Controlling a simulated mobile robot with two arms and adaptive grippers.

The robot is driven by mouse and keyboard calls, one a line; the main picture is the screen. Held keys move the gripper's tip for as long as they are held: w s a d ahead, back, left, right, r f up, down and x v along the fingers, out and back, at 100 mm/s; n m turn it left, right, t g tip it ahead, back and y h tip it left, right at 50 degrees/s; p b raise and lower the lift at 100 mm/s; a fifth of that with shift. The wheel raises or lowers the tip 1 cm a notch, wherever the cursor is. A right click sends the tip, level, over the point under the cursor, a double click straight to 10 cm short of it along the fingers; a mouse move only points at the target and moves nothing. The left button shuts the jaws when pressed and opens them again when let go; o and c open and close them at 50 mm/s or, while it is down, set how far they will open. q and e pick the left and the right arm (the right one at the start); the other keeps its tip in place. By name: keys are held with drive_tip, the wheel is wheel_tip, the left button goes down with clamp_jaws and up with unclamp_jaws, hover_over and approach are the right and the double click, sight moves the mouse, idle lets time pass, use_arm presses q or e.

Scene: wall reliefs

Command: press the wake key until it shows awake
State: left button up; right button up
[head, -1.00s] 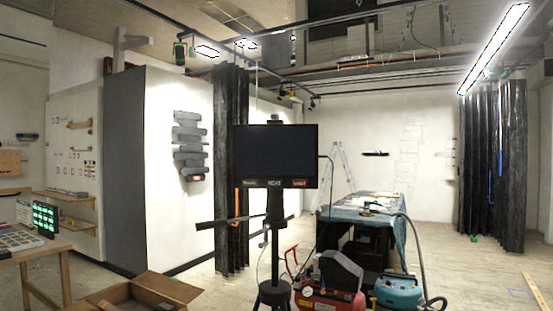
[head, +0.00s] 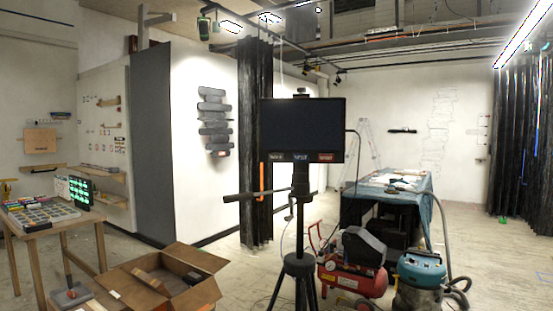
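A dark, blank monitor (head: 302,125) stands upright on a black tripod stand (head: 299,235) in the middle of the head view. Along its lower bezel sit three small labelled keys: a dark left key (head: 275,157), a middle key (head: 300,157) with pale lettering, and a reddish right key (head: 326,157). The lettering is too small to read surely, so I cannot tell which is the wake key. No awake sign shows on the screen. Neither of my grippers is in view.
A wooden table (head: 55,222) at left holds a panel of coloured keys (head: 38,214) and a small green-lit screen (head: 80,190). An open cardboard box (head: 190,296), a red compressor (head: 352,278) and a teal vacuum (head: 420,270) stand on the floor around the tripod.

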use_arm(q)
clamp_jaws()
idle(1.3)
